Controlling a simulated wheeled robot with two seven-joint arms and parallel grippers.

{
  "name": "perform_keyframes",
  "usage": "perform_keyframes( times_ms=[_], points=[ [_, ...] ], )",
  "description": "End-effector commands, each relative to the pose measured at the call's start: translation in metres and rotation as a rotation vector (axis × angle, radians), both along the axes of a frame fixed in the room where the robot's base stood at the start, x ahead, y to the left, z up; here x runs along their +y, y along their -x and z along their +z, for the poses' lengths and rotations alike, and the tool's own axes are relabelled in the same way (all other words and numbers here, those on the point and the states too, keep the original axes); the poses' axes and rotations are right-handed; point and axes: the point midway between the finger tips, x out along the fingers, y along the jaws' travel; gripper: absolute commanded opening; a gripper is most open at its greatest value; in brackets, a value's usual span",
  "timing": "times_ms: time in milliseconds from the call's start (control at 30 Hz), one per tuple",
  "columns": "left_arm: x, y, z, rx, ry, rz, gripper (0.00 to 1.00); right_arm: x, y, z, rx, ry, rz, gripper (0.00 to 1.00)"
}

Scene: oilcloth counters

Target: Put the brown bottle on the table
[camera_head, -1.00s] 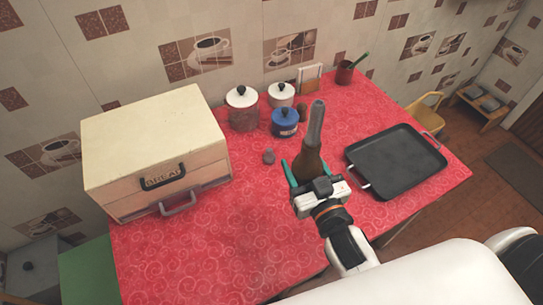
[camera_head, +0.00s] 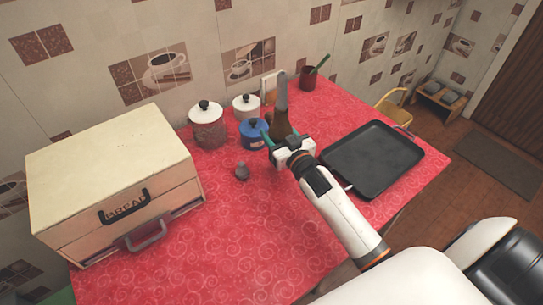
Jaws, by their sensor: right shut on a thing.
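The brown bottle (camera_head: 281,119) has a dark brown body and a long grey neck, and it stands upright in the head view. My right gripper (camera_head: 279,139) is shut on its lower part, with a teal finger showing on each side. The bottle is over the red patterned table (camera_head: 230,245), near the canisters. I cannot tell whether its base touches the cloth, since the gripper hides it. My left gripper is not in view.
A bread box (camera_head: 115,180) stands at the left. A black tray (camera_head: 372,160) is at right. The front middle of the table is clear.

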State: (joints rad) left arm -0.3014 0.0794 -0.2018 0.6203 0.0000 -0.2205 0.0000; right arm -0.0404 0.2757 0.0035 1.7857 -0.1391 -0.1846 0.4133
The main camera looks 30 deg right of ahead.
Motion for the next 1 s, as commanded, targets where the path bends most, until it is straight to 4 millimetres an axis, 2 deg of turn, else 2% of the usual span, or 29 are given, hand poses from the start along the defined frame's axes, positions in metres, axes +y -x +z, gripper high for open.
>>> perform_keyframes(
  times_ms=[467,867,900,1000],
  points=[
    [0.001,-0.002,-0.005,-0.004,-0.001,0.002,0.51,0.000,0.000,-0.053,-0.006,0.000,0.000,0.19],
    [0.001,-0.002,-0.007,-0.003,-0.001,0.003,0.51,0.001,0.000,-0.058,-0.008,0.001,0.001,0.19],
    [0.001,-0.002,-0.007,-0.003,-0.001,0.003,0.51,0.001,0.000,-0.061,-0.002,0.000,0.001,0.61],
    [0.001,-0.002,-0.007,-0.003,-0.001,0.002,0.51,0.001,0.000,-0.060,-0.002,0.000,0.001,0.77]
  ],
)
